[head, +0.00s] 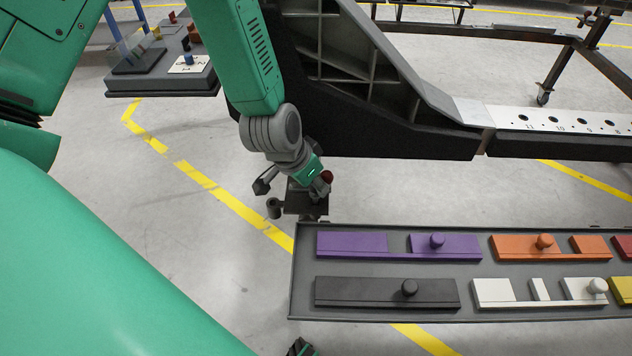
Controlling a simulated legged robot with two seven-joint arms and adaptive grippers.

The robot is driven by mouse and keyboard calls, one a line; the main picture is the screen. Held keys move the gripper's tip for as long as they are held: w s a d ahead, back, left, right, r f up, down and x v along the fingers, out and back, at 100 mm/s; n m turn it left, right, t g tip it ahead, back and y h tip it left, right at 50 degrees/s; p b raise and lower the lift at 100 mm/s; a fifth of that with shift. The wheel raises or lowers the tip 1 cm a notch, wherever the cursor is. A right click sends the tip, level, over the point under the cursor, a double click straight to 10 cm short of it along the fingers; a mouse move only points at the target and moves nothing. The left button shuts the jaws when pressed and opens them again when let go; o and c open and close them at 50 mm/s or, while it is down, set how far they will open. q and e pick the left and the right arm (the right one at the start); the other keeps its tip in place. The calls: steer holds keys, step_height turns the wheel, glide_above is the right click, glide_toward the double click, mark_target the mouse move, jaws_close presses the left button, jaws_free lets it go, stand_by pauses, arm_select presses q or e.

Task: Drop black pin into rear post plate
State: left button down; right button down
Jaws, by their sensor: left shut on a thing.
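My left gripper (296,192) is above the floor, just beyond the left end of the parts tray and near the black chassis. It is shut on a dark piece, mostly hidden by the fingers; I cannot tell if it is the black pin. A dark red knob (327,177) shows at the gripper's right side. A black knob (409,288) stands upright on the black block (350,292) in the tray. A white plate (560,121) with numbered holes lies along the chassis rail at the right; I cannot tell if it is the rear post plate.
The grey parts tray (390,314) also holds purple (350,243), orange (515,247) and white (492,291) blocks, some with knobs. The black chassis (430,140) stands close behind my left gripper. A small table (160,88) with parts stands at the upper left.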

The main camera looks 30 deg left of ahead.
arm_select(q)
steer(key=shift+f+b, duration=0.65)
steer(key=shift+f, duration=0.75)
steer(key=c, duration=1.2)
jaws_free()
steer(key=shift+c, duration=0.6)
step_height(320, 180, up, 7)
steer(key=p, duration=0.7)
steer(key=shift+r, duration=0.1)
